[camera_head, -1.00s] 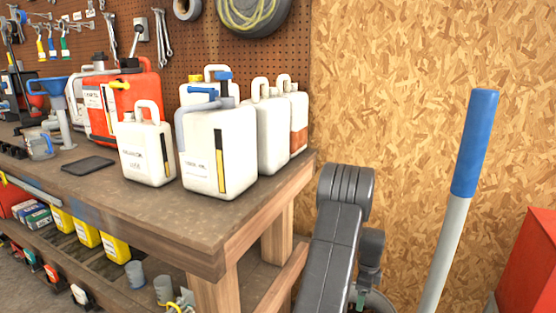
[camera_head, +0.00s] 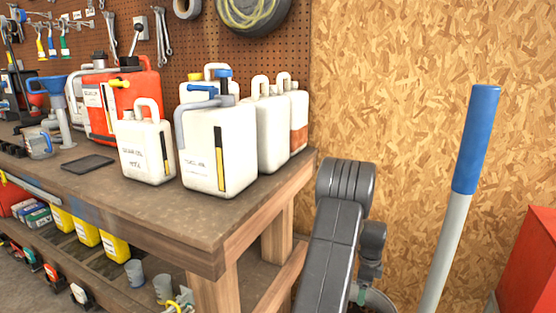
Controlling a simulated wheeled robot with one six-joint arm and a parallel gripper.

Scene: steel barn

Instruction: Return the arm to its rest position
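My dark grey arm (camera_head: 335,240) stands folded at the bottom centre of the head view, to the right of the workbench's corner. Its rounded top joint is in front of the chipboard wall. A smaller dark part of the arm hangs to the right of the main link. My gripper's fingers do not show, so I cannot see whether they hold anything.
The wooden workbench (camera_head: 225,228) fills the left and bears white jugs (camera_head: 215,150), a red canister (camera_head: 140,88) and a black flat object (camera_head: 88,163). A blue-topped pole (camera_head: 474,140) and a red box (camera_head: 530,265) stand right. Chipboard wall (camera_head: 420,70) lies behind.

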